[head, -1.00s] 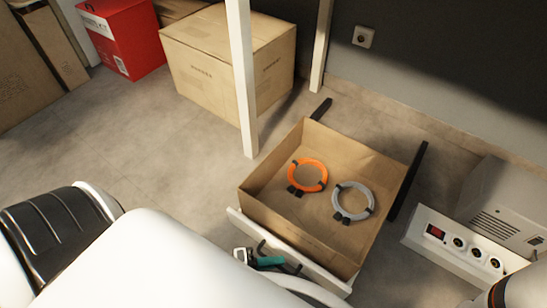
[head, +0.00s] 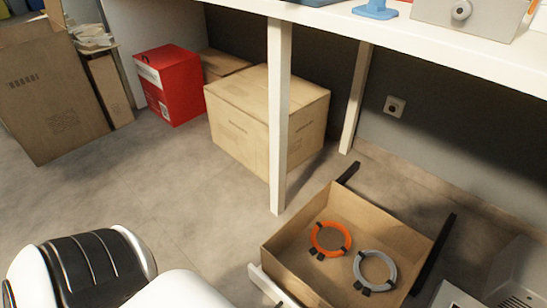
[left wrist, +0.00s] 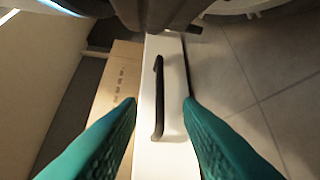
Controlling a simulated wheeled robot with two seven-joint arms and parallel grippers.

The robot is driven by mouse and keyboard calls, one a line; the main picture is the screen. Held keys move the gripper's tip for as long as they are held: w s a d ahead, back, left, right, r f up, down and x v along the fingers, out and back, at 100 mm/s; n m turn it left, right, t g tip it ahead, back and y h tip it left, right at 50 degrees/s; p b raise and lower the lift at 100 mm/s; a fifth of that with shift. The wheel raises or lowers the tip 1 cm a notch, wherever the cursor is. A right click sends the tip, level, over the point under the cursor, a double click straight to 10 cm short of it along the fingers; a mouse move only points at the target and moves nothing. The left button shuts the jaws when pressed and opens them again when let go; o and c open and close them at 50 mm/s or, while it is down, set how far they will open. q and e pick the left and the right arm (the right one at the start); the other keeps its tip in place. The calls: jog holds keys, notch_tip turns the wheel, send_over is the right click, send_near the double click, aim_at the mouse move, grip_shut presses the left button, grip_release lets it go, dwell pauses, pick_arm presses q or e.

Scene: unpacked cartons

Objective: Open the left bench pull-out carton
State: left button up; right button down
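The pull-out carton (head: 385,227) is a brown open-topped drawer under the bench, standing drawn out on its dark rails. An orange ring (head: 331,239) and a grey ring (head: 375,271) lie inside it. Its white front panel (head: 266,284) shows at the bottom of the head view, partly cut off. In the left wrist view, the black bar handle (left wrist: 158,100) sits on the white panel. My left gripper (left wrist: 161,103) has teal fingers spread apart, one on each side of the handle, with gaps visible. It is out of the head view. My right gripper is not in view.
A white bench leg (head: 279,120) stands just behind and left of the carton. A closed cardboard box (head: 245,125) and a red box (head: 170,82) stand further back. The floor left of the carton is clear.

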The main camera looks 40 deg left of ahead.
pick_arm(q)
jog(key=shift+v, duration=1.35)
